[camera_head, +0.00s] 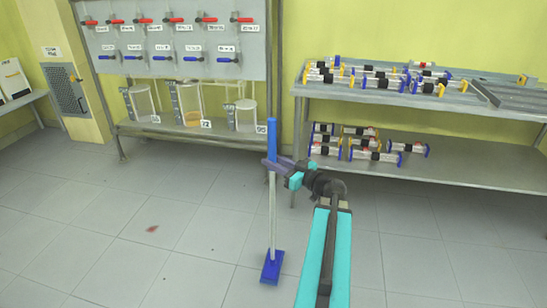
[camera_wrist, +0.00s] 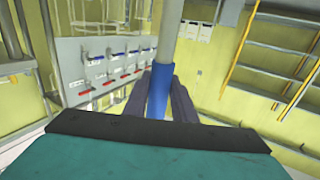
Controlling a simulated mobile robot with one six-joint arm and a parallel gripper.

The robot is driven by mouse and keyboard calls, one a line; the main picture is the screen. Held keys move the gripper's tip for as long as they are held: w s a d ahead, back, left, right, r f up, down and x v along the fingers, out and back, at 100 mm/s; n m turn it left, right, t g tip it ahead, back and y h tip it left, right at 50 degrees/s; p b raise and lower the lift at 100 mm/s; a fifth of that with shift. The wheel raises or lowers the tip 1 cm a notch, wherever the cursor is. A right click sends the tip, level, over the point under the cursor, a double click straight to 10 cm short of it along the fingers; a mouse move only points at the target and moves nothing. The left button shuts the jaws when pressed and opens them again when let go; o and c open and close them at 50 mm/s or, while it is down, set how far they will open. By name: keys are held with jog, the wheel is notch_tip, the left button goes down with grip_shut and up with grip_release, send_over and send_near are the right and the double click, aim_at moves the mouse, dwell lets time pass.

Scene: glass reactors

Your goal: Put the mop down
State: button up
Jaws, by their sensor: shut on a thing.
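The mop has a blue grip at its top, a pale handle (camera_head: 273,215) and a blue head (camera_head: 272,267). It stands upright in the head view, with its head at floor level; I cannot tell whether it bears on the floor. My gripper (camera_head: 272,163) is shut around the lower part of the blue grip. In the wrist view, the blue grip (camera_wrist: 157,92) sits between the two dark fingers of my gripper (camera_wrist: 160,95). The mop's head is out of the wrist view.
A reddish stain (camera_head: 152,229) lies on the tiled floor to the left. A rack with valves (camera_head: 180,40) and glass vessels stands behind. A two-level metal table (camera_head: 450,173) with several tube-like parts stands at the right. The floor around the mop's head is clear.

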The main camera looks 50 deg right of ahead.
jog(key=w+d+f+b, duration=0.1)
jog(key=w+d+b, duration=0.1)
jog(key=w+d, duration=0.6)
jog(key=shift+w+d, duration=0.15)
jog(key=shift+d, duration=0.2)
dwell(0.5)
jog(key=shift+w+d+f+b, duration=0.15)
jog(key=shift+f+b, duration=0.45)
jog(key=shift+f, duration=0.3)
jog(key=shift+w+d+f+b, duration=0.15)
jog(key=shift+f+b, duration=0.4)
jog(key=shift+f, duration=0.35)
jog(key=o, duration=1.1)
jog(key=shift+f, duration=0.15)
